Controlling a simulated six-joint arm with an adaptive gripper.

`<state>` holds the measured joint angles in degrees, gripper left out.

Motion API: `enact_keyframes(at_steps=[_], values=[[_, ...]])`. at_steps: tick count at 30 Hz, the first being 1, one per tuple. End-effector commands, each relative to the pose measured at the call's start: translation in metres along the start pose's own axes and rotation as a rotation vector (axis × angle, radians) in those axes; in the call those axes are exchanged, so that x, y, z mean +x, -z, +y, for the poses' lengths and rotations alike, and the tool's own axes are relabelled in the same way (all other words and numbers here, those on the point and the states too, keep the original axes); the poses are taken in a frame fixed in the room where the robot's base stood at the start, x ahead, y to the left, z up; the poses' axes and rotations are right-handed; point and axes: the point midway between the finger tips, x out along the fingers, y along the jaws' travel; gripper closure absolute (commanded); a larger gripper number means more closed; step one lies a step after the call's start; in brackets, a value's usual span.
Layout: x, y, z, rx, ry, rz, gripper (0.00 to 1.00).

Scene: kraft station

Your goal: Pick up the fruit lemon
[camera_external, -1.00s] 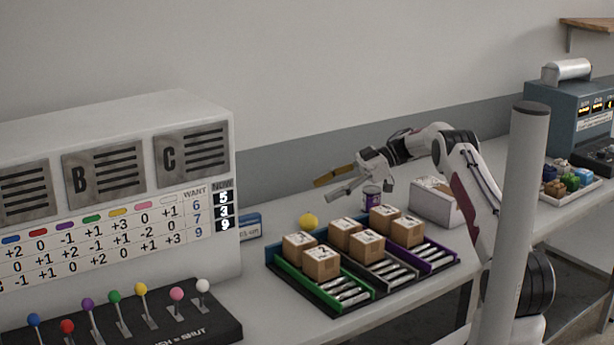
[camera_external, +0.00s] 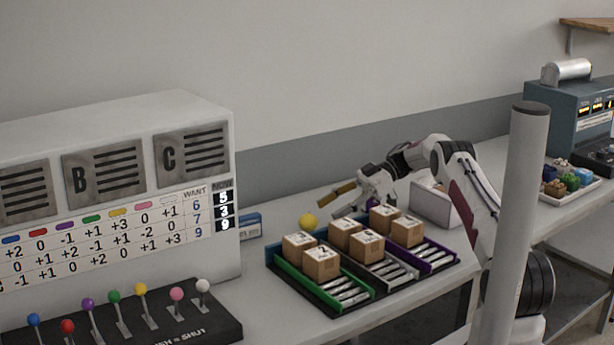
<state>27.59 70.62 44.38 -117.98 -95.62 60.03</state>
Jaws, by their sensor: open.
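One finger looks yellow-brown, the other grey. Nothing shows between the fingers.
The rack (camera_external: 332,306) with green, grey and purple lanes holds several cardboard boxes (camera_external: 320,262) in front of the lemon. A blue box (camera_external: 250,227) and the panel machine (camera_external: 120,180) stand left. A white box (camera_external: 432,205) is right of my gripper.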

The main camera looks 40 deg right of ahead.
Motion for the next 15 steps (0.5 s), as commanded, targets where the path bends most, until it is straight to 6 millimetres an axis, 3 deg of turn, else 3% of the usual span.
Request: enact_keyframes(at_steps=[6, 15], values=[[0.012, 0.0, -0.0002, 0.0, 0.0, 0.0, 0.46], [0.0124, 0.0001, 0.0, 0.0, 0.0, -0.001, 0.46]])
